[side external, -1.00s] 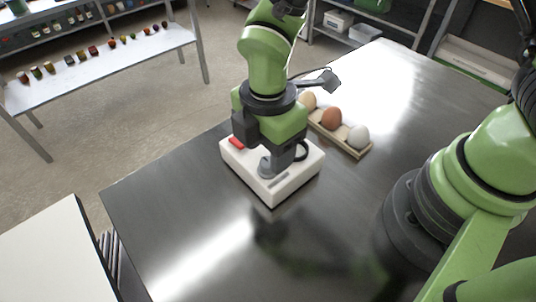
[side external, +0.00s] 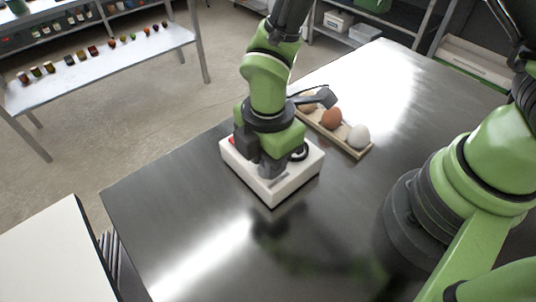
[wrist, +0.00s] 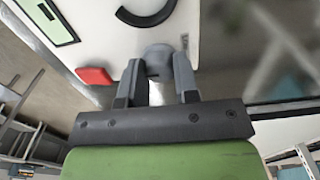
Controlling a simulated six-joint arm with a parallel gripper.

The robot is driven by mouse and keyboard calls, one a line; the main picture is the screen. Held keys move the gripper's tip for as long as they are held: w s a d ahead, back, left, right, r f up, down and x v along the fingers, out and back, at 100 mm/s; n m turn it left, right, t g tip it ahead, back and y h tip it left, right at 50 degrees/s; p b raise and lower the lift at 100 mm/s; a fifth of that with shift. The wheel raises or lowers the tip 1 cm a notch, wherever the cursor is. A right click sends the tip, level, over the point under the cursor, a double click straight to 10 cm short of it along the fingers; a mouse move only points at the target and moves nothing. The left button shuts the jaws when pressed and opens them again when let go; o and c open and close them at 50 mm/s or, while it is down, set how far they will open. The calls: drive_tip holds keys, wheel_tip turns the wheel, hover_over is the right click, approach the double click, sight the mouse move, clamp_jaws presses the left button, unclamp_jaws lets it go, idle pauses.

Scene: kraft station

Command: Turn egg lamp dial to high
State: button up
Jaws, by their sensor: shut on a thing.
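The egg lamp is a white box (side external: 273,190) on the dark metal table. Its grey round dial (wrist: 158,58) shows in the wrist view between my fingertips. My gripper (wrist: 157,72) is shut on the dial, one finger on each side. In the side view my gripper (side external: 268,168) points down onto the box top and hides the dial. The wrist view also shows a red switch (wrist: 95,76), a black ring (wrist: 148,14) and a green-edged label (wrist: 47,22) on the box top. I cannot read which setting the dial is at.
A wooden holder (side external: 352,149) with a brown egg (side external: 331,118), a white egg (side external: 358,137) and a tan egg partly hidden stands just behind the box. A white board (side external: 45,255) is at lower left.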

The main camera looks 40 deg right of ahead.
drive_tip(key=shift+m, duration=0.3)
drive_tip(key=m, duration=0.5)
drive_tip(key=shift+m, duration=0.3)
drive_tip(key=m, duration=0.5)
drive_tip(key=shift+m, duration=0.4)
drive_tip(key=o, duration=0.9)
drive_tip(key=shift+o, duration=0.2)
